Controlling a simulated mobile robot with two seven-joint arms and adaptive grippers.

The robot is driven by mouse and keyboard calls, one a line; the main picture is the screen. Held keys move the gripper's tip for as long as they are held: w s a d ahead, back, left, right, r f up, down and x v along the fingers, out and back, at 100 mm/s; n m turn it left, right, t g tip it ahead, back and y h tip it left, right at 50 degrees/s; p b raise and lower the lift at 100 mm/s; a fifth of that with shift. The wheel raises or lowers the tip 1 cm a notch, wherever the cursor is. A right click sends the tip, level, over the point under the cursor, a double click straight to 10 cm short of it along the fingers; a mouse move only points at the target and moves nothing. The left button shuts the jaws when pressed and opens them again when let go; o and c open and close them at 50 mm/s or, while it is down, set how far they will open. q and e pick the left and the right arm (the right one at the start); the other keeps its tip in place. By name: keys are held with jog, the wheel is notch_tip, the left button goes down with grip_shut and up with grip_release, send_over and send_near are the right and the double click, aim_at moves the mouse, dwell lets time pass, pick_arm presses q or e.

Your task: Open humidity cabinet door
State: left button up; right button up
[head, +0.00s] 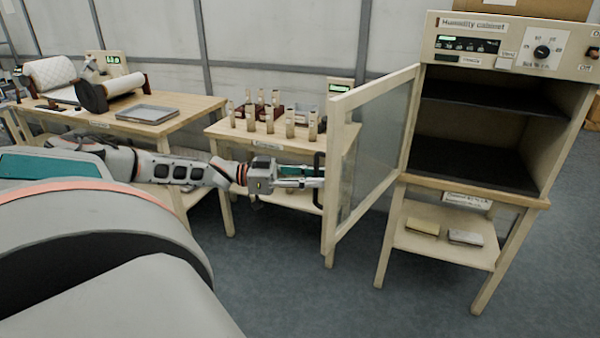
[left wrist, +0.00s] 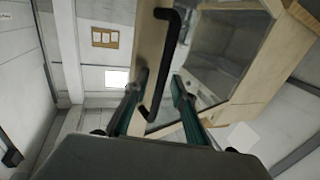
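The humidity cabinet (head: 440,110) stands at the right on a wooden stand. Its glass-paned door (head: 334,190) is swung wide open towards me, so the inside shows. The door's black handle (head: 318,164) faces left, and it also shows in the left wrist view (left wrist: 168,50). My left gripper (head: 312,183) is at the handle. In the left wrist view its fingers (left wrist: 158,80) are apart, with the handle's bar between them and a gap visible beside it. Whether a finger touches the bar is unclear. My right gripper is not in view.
The cabinet holds dark, empty shelves (head: 475,165). Two small blocks (head: 444,231) lie on the stand's lower shelf. Another table (head: 190,112) with rolls and a metal tray is at the left. The front floor is clear.

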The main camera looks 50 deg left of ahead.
pick_arm(q)
jog(key=v, duration=1.1)
jog(key=shift+s+a, duration=0.25)
jog(key=shift+a, duration=0.05)
jog(key=s+d+f, duration=0.1)
jog(key=d+f, duration=0.3)
jog(key=f, duration=0.4)
jog(key=s+d+f, duration=0.2)
jog(key=d+f, duration=0.3)
jog(key=f, duration=0.2)
jog(key=s+d+f+n+g+y, duration=0.1)
jog(key=d+f+y, duration=0.4)
jog(key=d+f, duration=0.6)
jog(key=s+d+f+n+g+y, duration=0.1)
jog(key=s+d+f+n+y, duration=0.2)
jog(key=d+f, duration=0.8)
jog(key=s+d+y, duration=0.2)
jog(key=s+d, duration=0.1)
jog(key=d, duration=0.5)
jog(key=shift+s+n, duration=0.25)
jog(key=shift+n, duration=0.05)
jog(key=shift+a, duration=0.1)
